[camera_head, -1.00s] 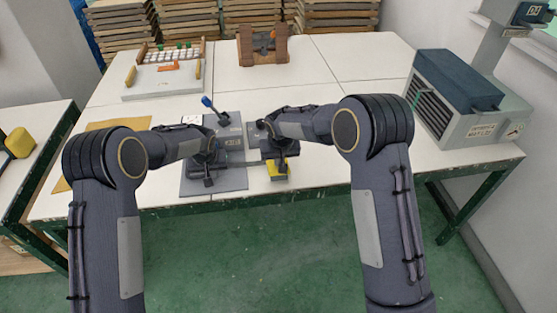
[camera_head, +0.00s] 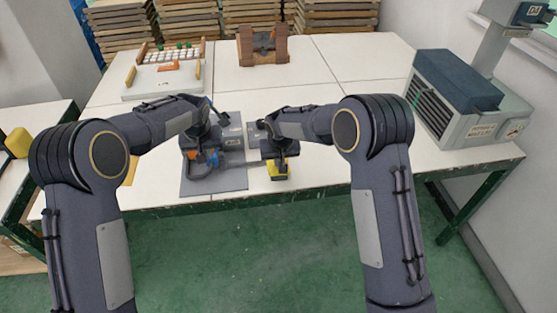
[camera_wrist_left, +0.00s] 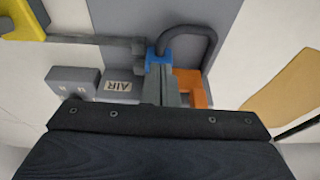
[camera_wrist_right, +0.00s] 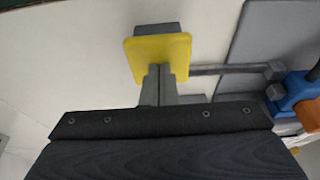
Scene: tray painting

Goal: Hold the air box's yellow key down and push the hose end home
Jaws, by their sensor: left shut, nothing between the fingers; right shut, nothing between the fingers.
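The air box (camera_wrist_left: 118,87), grey with an AIR label, sits on a grey plate (camera_head: 232,180). The blue hose end (camera_wrist_left: 158,57), with its black hose (camera_wrist_left: 212,42) looping away, lies beside an orange part (camera_wrist_left: 190,88). My left gripper (camera_wrist_left: 160,72) is shut and empty, its tips at the blue hose end; I cannot tell whether they touch. The yellow key (camera_wrist_right: 175,52) is at the end of a grey bar (camera_wrist_right: 230,69). My right gripper (camera_wrist_right: 158,73) is shut and empty with its tips against the key. How far the key is down is unclear.
A tray with yellow-ended bars (camera_head: 160,82) and a brown stand (camera_head: 263,48) are at the back of the white table. A large grey machine (camera_head: 465,100) stands at the right. The table between is clear.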

